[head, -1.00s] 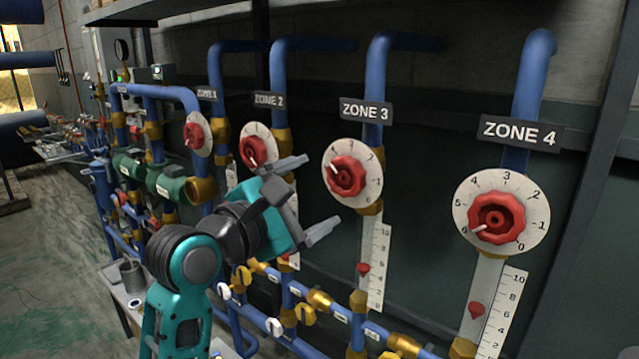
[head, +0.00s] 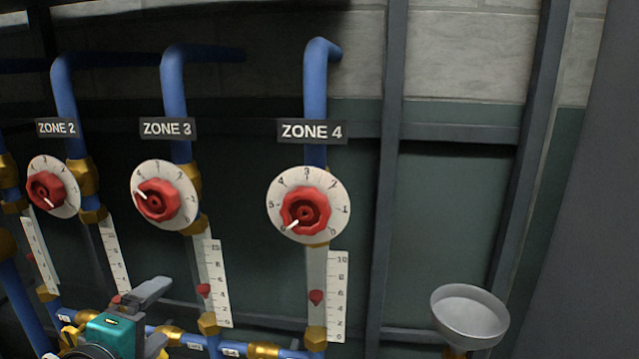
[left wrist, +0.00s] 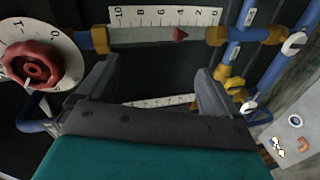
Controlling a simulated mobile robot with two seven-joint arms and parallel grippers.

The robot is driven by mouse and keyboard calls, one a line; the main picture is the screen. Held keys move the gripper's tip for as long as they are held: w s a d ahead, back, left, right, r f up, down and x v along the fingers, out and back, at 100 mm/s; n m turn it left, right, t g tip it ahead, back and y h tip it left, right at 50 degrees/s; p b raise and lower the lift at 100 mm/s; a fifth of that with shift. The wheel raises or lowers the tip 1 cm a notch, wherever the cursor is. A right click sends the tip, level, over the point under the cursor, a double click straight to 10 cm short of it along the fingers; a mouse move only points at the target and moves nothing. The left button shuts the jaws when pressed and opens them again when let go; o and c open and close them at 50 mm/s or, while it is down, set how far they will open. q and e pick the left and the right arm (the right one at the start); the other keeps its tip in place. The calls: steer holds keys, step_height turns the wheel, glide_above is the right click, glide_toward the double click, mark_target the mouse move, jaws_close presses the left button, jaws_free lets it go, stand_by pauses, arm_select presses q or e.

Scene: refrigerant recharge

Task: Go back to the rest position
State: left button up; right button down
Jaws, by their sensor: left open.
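My left gripper (head: 166,315) is low in the head view, at the left. It is open, and nothing shows between its fingers. It is in front of the lower pipes, below the Zone 2 and Zone 3 dials, and looks apart from them. In the left wrist view the open fingers (left wrist: 155,82) point toward the pipework. My right gripper is in neither view.
Red knobs on white dials stand at Zone 2 (head: 47,191), Zone 3 (head: 157,200) and Zone 4 (head: 305,211). A red-knobbed dial (left wrist: 35,66) is near my left gripper. A metal funnel (head: 468,312) is at lower right.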

arm_select(q)
steer(key=s+d+f+m+g, duration=0.1)
steer(key=s+d+f+m, duration=0.1)
steer(key=s+f+m, duration=0.3)
steer(key=s+d+f+m+g, duration=0.2)
steer(key=s+f+m, duration=0.3)
steer(key=f, duration=0.7)
steer(key=s+d+f+m+g, duration=0.1)
steer(key=s+d+f+m, duration=0.2)
steer(key=s+f+m, duration=0.2)
step_height(320, 180, down, 4)
steer(key=m, duration=0.2)
steer(key=shift+s+d+f+m+h, duration=0.15)
steer(key=shift+s+d+m+h, duration=0.1)
steer(key=shift+s+m+h, duration=0.15)
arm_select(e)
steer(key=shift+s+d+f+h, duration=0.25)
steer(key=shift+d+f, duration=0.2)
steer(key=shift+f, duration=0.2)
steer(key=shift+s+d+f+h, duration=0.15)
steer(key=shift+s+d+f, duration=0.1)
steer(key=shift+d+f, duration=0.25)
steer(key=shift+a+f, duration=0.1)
